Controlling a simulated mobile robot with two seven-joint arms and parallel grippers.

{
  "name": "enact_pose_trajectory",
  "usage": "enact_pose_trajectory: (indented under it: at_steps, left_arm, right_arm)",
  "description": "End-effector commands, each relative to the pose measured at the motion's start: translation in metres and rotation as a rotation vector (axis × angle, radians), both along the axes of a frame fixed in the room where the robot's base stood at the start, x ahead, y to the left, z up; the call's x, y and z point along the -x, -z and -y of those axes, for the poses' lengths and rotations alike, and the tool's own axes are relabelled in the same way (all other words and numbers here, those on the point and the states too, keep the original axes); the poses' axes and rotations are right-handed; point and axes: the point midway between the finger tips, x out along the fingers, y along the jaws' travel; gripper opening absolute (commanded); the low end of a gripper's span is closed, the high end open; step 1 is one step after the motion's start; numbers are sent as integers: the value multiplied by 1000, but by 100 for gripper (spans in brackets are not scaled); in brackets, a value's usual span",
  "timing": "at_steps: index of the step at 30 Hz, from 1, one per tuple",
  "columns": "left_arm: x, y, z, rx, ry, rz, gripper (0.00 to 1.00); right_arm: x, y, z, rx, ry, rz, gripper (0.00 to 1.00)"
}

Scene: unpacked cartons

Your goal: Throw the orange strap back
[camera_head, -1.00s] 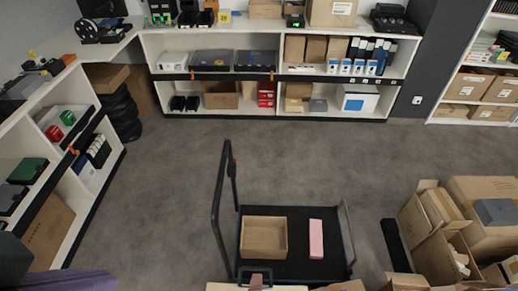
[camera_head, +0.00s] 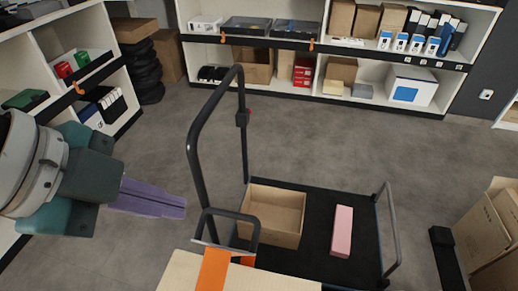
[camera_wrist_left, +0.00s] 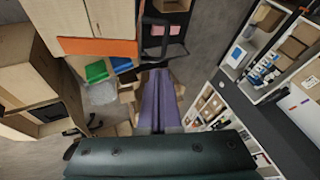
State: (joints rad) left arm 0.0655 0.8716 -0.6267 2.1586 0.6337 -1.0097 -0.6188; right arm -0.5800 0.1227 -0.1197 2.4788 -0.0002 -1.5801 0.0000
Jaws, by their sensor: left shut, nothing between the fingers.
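In the left wrist view an orange band (camera_wrist_left: 98,47) crosses a pale wooden front at the upper left. My left gripper (camera_head: 184,208) comes in from the left with its purple fingers together and empty. Its tips are above and left of the strap, apart from it. The fingers also show in the left wrist view (camera_wrist_left: 158,105). My right gripper is out of view.
A black platform cart (camera_head: 320,215) with a tall handle holds an open carton (camera_head: 273,212) and a pink box (camera_head: 342,231). A grey tubular frame (camera_head: 232,215) stands by the strap. Cartons are at the right. White shelves line the back and left. Grey floor lies clear between.

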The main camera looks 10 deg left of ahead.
Motion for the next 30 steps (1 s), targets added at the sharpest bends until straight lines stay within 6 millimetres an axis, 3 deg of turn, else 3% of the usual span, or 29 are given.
enact_pose_trajectory:
  at_steps: [1,8,21,30]
  left_arm:
    - [-2,15,-3,-8,9,5,0]
    - [-8,26,-1,-11,22,9,0]
    - [-38,88,26,-12,22,8,0]
    - [-45,99,31,-14,23,9,0]
  right_arm:
    - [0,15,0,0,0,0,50]
    - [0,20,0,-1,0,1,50]
    - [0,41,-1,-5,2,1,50]
    - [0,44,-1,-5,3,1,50]
